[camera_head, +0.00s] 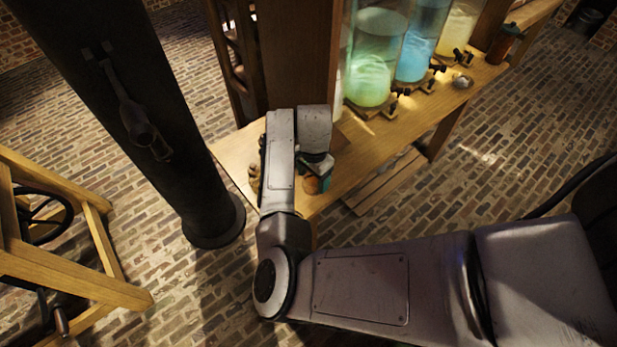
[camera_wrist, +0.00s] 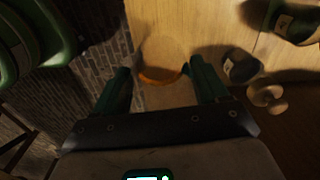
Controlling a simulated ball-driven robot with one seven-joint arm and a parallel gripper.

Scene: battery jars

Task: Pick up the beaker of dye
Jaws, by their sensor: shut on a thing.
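The beaker of dye (camera_wrist: 163,58) is a clear, round vessel with an orange band of dye low in it, seen between my fingers in the wrist view. In the head view its orange part (camera_head: 312,184) shows near the front end of the wooden bench, below my wrist. My gripper (camera_wrist: 162,78) has its two green fingers on either side of the beaker and is shut on it. In the head view my gripper (camera_head: 319,172) is mostly hidden by my arm. I cannot tell whether the beaker touches the bench.
Green (camera_head: 368,80), blue (camera_head: 417,55) and pale yellow (camera_head: 457,33) jars with taps stand along the bench (camera_head: 385,135). A small dark bottle (camera_wrist: 240,66) and a pale knobbed object (camera_wrist: 267,95) are close right of my gripper.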

